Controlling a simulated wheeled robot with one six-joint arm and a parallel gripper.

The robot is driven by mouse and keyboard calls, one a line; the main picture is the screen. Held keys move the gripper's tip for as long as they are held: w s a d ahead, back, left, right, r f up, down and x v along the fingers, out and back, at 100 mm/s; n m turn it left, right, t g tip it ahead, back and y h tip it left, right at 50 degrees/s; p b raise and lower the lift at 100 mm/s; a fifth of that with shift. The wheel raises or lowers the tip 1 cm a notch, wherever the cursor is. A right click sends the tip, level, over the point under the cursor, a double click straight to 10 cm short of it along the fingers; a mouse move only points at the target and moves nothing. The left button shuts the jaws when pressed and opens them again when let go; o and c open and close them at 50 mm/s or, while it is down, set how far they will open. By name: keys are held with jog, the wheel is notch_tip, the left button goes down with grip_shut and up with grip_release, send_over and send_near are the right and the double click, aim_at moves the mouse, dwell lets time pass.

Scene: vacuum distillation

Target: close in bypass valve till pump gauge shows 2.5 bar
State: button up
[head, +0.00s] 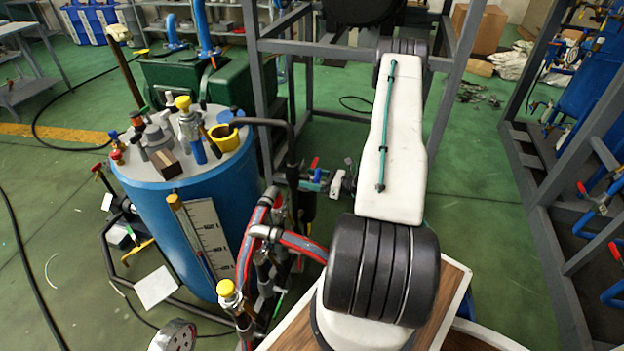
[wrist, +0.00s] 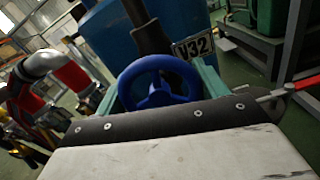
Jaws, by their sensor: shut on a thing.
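In the wrist view a blue handwheel (wrist: 160,82) with spokes sits between the two teal jaws of my gripper (wrist: 162,74). The jaws are shut on the wheel, one on each side. A tag reading V32 (wrist: 193,47) is just behind the wheel at the right. A dark upright pipe (wrist: 148,28) rises behind the wheel. In the head view I cannot make out my gripper or this wheel clearly. A round dial gauge (head: 173,336) is cut off at the bottom edge of the head view; I cannot read its value or tell whether it is the pump gauge.
A blue drum (head: 195,215) with several fittings on top stands at the left. Grey and red piping (head: 270,235) runs close to my arm. Grey steel frames (head: 540,190) stand at the right and back. A red lever (wrist: 300,83) shows at the wrist view's right. Green floor is open between.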

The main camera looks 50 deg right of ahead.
aim_at(319, 180)
jog(key=shift+m, duration=0.5)
jog(key=o, duration=1)
jog(key=shift+v, duration=3.9)
